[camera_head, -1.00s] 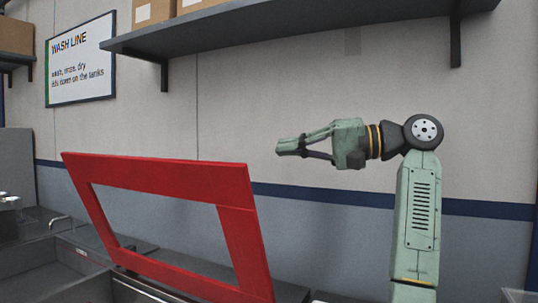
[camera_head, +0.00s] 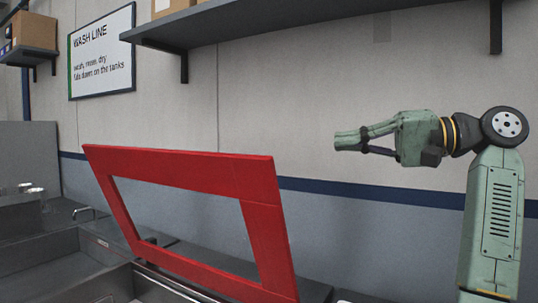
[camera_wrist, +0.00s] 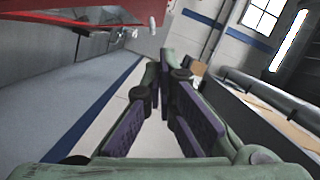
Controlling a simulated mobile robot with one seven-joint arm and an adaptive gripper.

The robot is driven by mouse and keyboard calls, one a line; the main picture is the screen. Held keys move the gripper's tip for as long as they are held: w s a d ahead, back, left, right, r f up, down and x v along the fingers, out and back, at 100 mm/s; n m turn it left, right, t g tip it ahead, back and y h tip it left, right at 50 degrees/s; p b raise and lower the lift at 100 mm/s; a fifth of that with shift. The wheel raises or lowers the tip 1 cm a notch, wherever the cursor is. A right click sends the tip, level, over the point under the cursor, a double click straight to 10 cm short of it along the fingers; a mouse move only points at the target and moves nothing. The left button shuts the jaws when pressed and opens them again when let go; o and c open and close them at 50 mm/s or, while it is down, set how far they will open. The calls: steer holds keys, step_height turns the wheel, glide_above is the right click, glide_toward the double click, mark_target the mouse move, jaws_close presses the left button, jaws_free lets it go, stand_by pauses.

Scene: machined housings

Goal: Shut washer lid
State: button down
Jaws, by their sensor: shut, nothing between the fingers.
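The washer lid (camera_head: 180,163) is a red frame with a large rectangular opening. In the head view it stands raised and tilted over the metal tank (camera_head: 150,287) at the lower left. Part of the red lid (camera_wrist: 75,30) also shows at the top left of the wrist view. My gripper (camera_head: 338,140) is in the air to the right of the lid and higher than its top edge, clear of it. Its fingers are together with nothing between them; they also show in the wrist view (camera_wrist: 166,62).
A dark shelf (camera_head: 300,22) with cardboard boxes runs along the wall above. A wall sign (camera_head: 102,52) reads "WASH LINE" and mentions lids down on the tanks. Sinks with a tap (camera_head: 84,212) lie at the left. The air between the lid and my gripper is free.

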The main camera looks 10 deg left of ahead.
steer(key=s+a+f+p, duration=0.2)
steer(key=a, duration=0.8)
steer(key=shift+s+a, duration=0.2)
steer(key=shift+s, duration=0.05)
steer(key=shift+f, duration=0.15)
